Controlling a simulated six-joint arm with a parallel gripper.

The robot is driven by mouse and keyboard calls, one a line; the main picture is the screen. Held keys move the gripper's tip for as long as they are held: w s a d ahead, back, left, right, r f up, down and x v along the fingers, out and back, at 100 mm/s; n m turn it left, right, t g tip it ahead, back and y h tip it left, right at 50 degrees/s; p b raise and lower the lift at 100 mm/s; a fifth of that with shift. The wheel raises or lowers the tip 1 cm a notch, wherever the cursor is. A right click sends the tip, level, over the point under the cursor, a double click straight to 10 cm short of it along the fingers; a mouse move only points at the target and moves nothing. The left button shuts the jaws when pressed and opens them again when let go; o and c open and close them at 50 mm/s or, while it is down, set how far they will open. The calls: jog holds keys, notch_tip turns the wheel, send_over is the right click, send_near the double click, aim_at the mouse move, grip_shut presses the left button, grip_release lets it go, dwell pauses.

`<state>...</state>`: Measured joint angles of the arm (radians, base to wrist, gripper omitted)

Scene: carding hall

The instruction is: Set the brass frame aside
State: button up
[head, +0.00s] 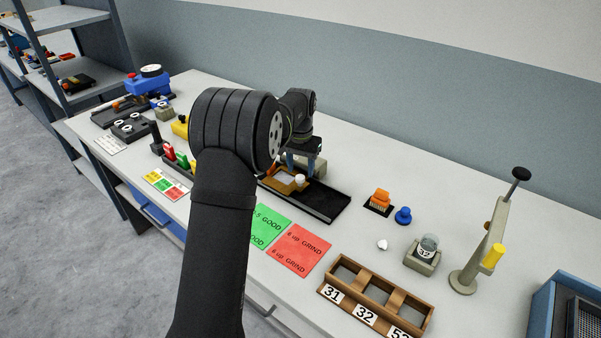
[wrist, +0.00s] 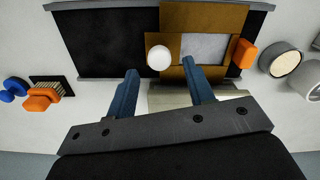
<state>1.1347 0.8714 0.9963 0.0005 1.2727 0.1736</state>
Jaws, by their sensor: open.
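The brass frame (wrist: 171,47) lies on a black bed with grey edge rails (wrist: 104,42). Its opening shows a pale grey patch, and a white round knob (wrist: 159,57) stands at one side. In the head view the frame (head: 272,182) is partly hidden behind my arm, with its knob (head: 299,179) showing. My gripper (wrist: 160,78) is open, its blue fingers pointing at the frame. The knob appears just beyond the gap between the fingertips; I cannot tell whether they touch it. In the head view my gripper (head: 301,164) is over the far side of the bed.
Right of the bed stand an orange brush (head: 381,198), a blue knob (head: 403,215), a jar in a holder (head: 425,250) and a lever stand (head: 490,250). Green (head: 264,225) and red (head: 299,249) cards and a numbered wooden rack (head: 375,299) lie nearer. The bench between is partly clear.

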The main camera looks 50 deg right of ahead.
jog(key=shift+f, duration=1.25)
grip_shut()
jog(key=s, duration=1.4)
jog(key=shift+s, duration=0.3)
grip_release()
jog(key=shift+s, duration=0.1)
